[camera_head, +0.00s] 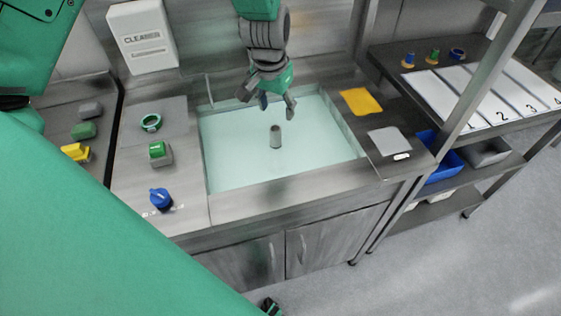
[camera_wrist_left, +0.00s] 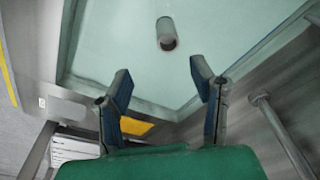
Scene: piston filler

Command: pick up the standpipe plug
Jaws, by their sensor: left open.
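The standpipe plug (camera_head: 276,137) is a short grey cylinder standing upright in the pale, water-filled sink basin (camera_head: 230,165). In the left wrist view the plug (camera_wrist_left: 167,34) shows its dark round end, beyond the fingertips and near the top edge. My left gripper (camera_head: 268,101) hangs above the back part of the basin, behind and above the plug in the head view. Its fingers are spread with nothing between them, and it does not touch the plug. In the left wrist view the open fingers (camera_wrist_left: 162,78) frame empty space. I cannot make out my right gripper.
A yellow cloth (camera_head: 361,101) and a grey cloth (camera_head: 389,141) lie right of the basin. A metal rack (camera_head: 465,90) stands at the right. The basin around the plug looks clear.

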